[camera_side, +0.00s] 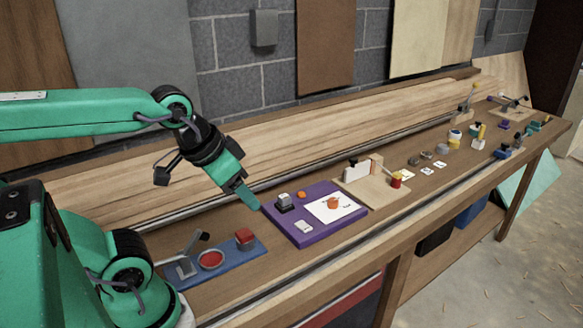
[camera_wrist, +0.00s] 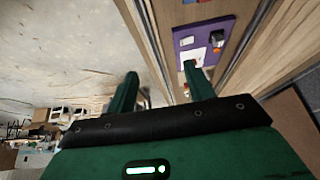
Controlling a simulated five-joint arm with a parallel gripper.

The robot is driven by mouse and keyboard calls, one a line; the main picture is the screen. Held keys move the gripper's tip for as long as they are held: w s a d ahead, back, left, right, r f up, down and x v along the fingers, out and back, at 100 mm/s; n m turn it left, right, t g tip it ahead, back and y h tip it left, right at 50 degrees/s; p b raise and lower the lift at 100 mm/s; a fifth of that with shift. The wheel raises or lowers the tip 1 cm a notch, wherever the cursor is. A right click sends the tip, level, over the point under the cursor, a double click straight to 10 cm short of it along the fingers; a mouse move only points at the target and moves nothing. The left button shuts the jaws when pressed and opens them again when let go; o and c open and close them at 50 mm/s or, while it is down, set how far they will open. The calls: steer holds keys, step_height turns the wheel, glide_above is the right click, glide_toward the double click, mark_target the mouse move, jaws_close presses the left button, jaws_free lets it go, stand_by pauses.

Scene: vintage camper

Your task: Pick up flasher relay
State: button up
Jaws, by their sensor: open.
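A small grey-and-black block (camera_side: 284,202), which may be the flasher relay, stands near the left corner of a purple mat (camera_side: 292,235). I cannot tell for sure which item is the relay. In the wrist view a dark block (camera_wrist: 219,40) sits on the purple mat (camera_wrist: 208,27). My gripper (camera_side: 252,203) points down toward the bench, just left of the mat in the side view, with nothing visible in it. In the wrist view my gripper (camera_wrist: 160,70) has its two fingers spread apart, and the mat shows beyond the right finger.
The mat also holds an orange piece (camera_side: 301,195), a white card (camera_side: 348,210) and a small pale item (camera_side: 303,227). A blue tray (camera_side: 222,262) with red items lies left of the mat. A wooden board (camera_side: 370,200) stands to its right. Several small items lie farther along the bench.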

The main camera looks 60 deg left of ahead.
steer(key=shift+w, duration=0.1)
steer(key=g, duration=0.5)
glide_above(284, 196)
step_height(284, 196, down, 12)
steer(key=shift+d+r, duration=0.15)
steer(key=shift+r, duration=0.05)
steer(key=shift+a+f+g, duration=0.2)
steer(key=shift+f+g, duration=0.1)
steer(key=shift+f, duration=1.3)
